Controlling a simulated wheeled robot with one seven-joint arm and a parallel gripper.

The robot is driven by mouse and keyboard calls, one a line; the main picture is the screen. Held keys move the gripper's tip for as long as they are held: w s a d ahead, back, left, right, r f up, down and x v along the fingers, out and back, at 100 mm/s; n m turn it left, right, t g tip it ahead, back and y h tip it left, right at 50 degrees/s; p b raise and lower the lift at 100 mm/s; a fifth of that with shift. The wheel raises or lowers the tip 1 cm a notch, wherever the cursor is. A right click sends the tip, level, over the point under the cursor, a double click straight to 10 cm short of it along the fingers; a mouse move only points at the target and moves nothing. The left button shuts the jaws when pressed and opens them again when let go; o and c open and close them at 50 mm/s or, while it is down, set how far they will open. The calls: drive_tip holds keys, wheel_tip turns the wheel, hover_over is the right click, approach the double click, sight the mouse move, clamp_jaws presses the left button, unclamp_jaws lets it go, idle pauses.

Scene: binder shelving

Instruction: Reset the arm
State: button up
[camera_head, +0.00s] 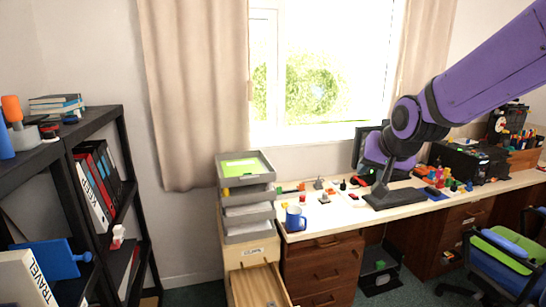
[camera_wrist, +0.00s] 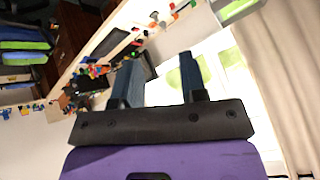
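My purple arm comes in from the upper right of the head view and bends over the desk in front of the window. My gripper (camera_wrist: 160,70) shows in the wrist view with two dark blue-grey fingers standing well apart. Nothing is seen between the fingers. In the head view the arm's end lies in front of the dark monitor (camera_head: 360,145), and the fingers cannot be made out clearly there.
An open drawer (camera_head: 258,288) juts out below. A black shelf (camera_head: 98,122) with binders stands left; a blue-green chair (camera_head: 508,250) stands right.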

drive_tip(key=s+d+r+n+g, duration=0.1)
drive_tip(key=s+d, duration=0.3)
drive_tip(key=s, duration=0.9)
drive_tip(key=s+d+r+n+g+h, duration=0.1)
drive_tip(key=s+d+r+n, duration=0.1)
drive_tip(key=s, duration=1.1)
drive_tip(key=shift+s+d+r, duration=0.4)
drive_tip(key=shift+d+r, duration=0.25)
drive_tip(key=shift+d, duration=0.4)
